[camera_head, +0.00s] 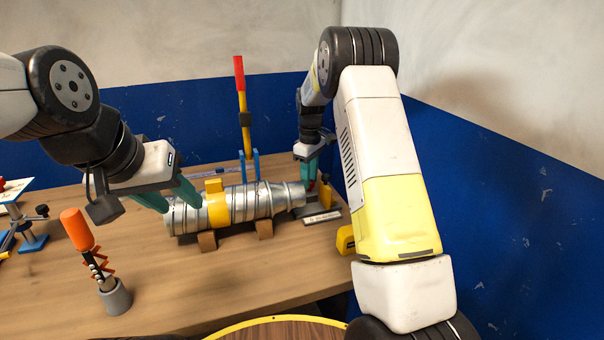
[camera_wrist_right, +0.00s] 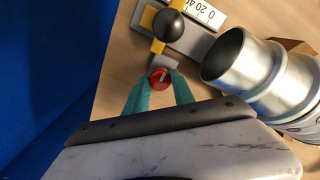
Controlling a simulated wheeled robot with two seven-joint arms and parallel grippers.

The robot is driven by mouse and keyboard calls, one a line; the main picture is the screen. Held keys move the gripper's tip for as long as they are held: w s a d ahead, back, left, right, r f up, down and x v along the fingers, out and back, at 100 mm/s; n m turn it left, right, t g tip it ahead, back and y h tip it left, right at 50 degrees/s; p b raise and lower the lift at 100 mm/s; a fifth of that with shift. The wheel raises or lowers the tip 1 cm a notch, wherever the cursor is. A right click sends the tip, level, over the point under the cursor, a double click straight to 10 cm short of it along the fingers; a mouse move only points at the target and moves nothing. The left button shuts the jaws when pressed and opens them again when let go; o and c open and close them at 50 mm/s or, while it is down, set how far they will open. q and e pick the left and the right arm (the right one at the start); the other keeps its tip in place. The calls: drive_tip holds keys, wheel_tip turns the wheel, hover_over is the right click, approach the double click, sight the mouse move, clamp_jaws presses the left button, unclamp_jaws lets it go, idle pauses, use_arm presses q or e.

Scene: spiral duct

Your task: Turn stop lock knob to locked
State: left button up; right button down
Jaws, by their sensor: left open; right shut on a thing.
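The stop lock knob (camera_wrist_right: 159,76) is a small red round knob with a pale mark on top, at the end of the stop. In the right wrist view, the teal fingers of my right gripper (camera_wrist_right: 160,90) are shut on it from both sides. In the head view, my right gripper (camera_head: 309,172) is low at the right end of the duct and largely hides the knob. The stop has a grey base with a number scale (camera_wrist_right: 209,13), a yellow bracket and a black ball (camera_wrist_right: 168,25). My left gripper (camera_head: 181,201) is open at the duct's left end.
The silver spiral duct (camera_head: 245,203) lies on wooden blocks with a yellow clamp (camera_head: 216,204) around it. A red-and-yellow lever (camera_head: 241,90) stands behind it. An orange-handled tool (camera_head: 77,229) stands in a grey holder at front left. A blue wall (camera_head: 470,200) is close on the right.

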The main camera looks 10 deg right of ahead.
drive_tip(key=shift+m, duration=0.3)
drive_tip(key=m, duration=0.3)
drive_tip(key=shift+m, duration=0.3)
drive_tip(key=m, duration=0.9)
drive_tip(key=shift+m, duration=1.9)
drive_tip(key=c, duration=1.1)
unclamp_jaws()
drive_tip(key=shift+o, duration=0.2)
